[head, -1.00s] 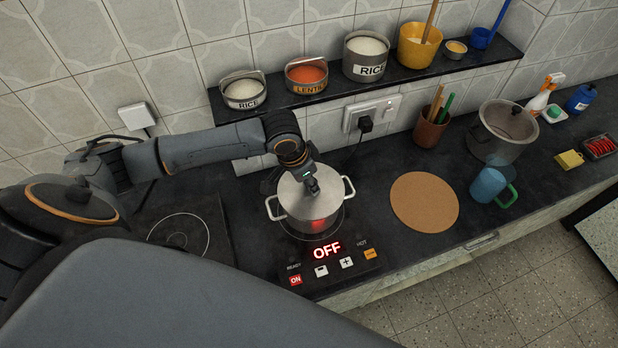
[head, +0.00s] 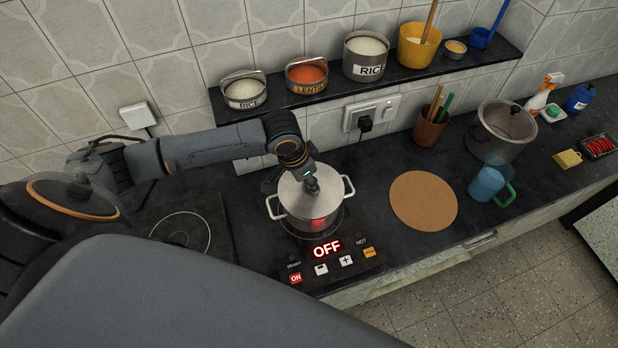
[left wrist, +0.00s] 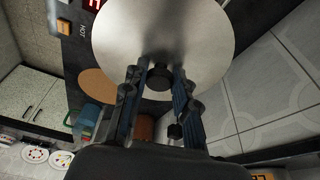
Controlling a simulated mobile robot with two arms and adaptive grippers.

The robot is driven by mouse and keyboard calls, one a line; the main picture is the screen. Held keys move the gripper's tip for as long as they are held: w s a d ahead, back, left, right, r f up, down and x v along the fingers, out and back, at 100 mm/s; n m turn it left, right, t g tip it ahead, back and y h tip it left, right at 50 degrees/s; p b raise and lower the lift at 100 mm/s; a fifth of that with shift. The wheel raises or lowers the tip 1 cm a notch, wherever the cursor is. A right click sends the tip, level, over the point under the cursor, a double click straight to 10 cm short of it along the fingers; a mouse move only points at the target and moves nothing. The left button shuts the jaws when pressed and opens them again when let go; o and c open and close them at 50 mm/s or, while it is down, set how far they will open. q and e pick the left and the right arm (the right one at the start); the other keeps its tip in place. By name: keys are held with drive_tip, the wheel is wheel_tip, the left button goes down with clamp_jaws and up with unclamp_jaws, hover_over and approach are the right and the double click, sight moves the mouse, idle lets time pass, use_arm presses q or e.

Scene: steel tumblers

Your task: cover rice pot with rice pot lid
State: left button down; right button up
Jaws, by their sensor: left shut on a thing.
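The rice pot (head: 311,224) is a steel pot with two side handles, standing on the induction cooktop. The round steel rice pot lid (head: 297,200) lies over the pot's mouth and looks roughly level; whether it is fully seated all round cannot be told. My left gripper (head: 311,184) is above the lid, shut on its dark knob. In the left wrist view, the lid (left wrist: 165,35) fills the top middle, and the knob (left wrist: 160,77) sits between the fingers of the gripper (left wrist: 159,80). The lid hides the pot's inside. My right gripper is not in view.
The cooktop panel (head: 327,249) reads OFF. A round cork mat (head: 423,200) lies right of it, then a blue mug (head: 486,185) and a large steel pot (head: 502,135). A utensil cup (head: 431,130) stands behind. A shelf with labelled containers (head: 244,92) runs along the wall.

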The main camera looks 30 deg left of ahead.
use_arm(q)
drive_tip(key=shift+f, duration=0.8)
idle(0.4)
drive_tip(key=c, duration=1)
unclamp_jaws()
drive_tip(key=shift+o, duration=0.2)
drive_tip(key=v, duration=1.2)
drive_tip(key=shift+s+f, duration=0.1)
